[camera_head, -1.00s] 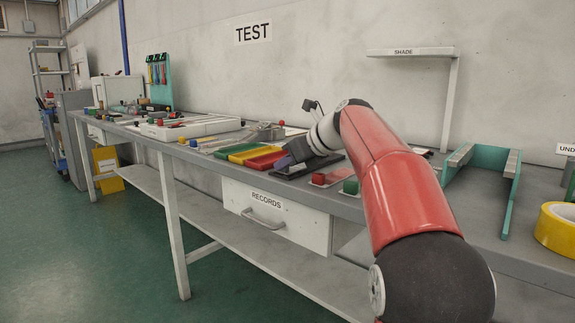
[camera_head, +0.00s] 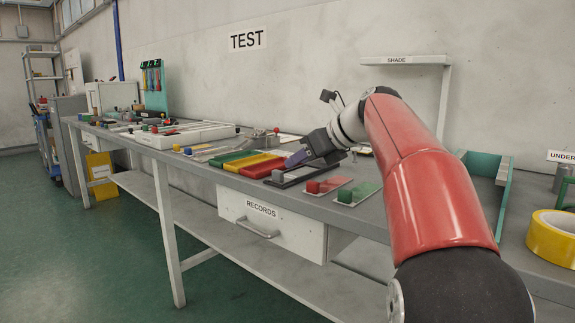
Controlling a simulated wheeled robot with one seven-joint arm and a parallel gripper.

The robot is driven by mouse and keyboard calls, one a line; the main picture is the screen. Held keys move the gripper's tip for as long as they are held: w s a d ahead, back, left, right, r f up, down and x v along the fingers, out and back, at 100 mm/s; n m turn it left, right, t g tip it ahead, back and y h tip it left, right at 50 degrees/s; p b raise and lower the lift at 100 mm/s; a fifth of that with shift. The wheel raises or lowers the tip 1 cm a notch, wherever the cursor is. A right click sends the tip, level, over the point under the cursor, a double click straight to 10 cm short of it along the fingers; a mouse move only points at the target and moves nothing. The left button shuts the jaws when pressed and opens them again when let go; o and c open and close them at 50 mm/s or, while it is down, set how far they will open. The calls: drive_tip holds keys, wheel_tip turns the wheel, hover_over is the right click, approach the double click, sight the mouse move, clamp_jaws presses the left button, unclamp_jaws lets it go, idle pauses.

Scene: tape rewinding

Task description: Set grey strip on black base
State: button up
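The black base (camera_head: 287,184) lies near the front edge of the bench, just right of the yellow and red trays. A small grey block (camera_head: 278,176) stands at its left end. A grey strip-like surface (camera_head: 300,171) shows on the base, but it is too small to tell whether it is a separate strip. My gripper (camera_head: 293,159) is above the far side of the base, pointing left and down. A purple-grey part shows at its tip. Its fingers are too small to tell whether they are open or hold anything.
A teal frame (camera_head: 483,165) and yellow tape roll (camera_head: 555,240) are further right.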

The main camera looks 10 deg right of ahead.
drive_tip(key=v, duration=0.4)
drive_tip(key=shift+s+d+r, duration=0.1)
drive_tip(key=shift+s+r, duration=0.1)
drive_tip(key=s+a+f+n+g+h, duration=0.1)
drive_tip(key=s+a+f+n+h, duration=0.2)
drive_tip(key=s+f+n, duration=1.1)
drive_tip(key=s+a+f+n+g+h, duration=0.2)
drive_tip(key=s+f+n+h, duration=0.1)
drive_tip(key=s+f+n, duration=1.1)
drive_tip(key=shift+s+a+f+n+h, duration=0.3)
drive_tip(key=shift+s+a+f+n, duration=0.15)
drive_tip(key=shift+s, duration=0.5)
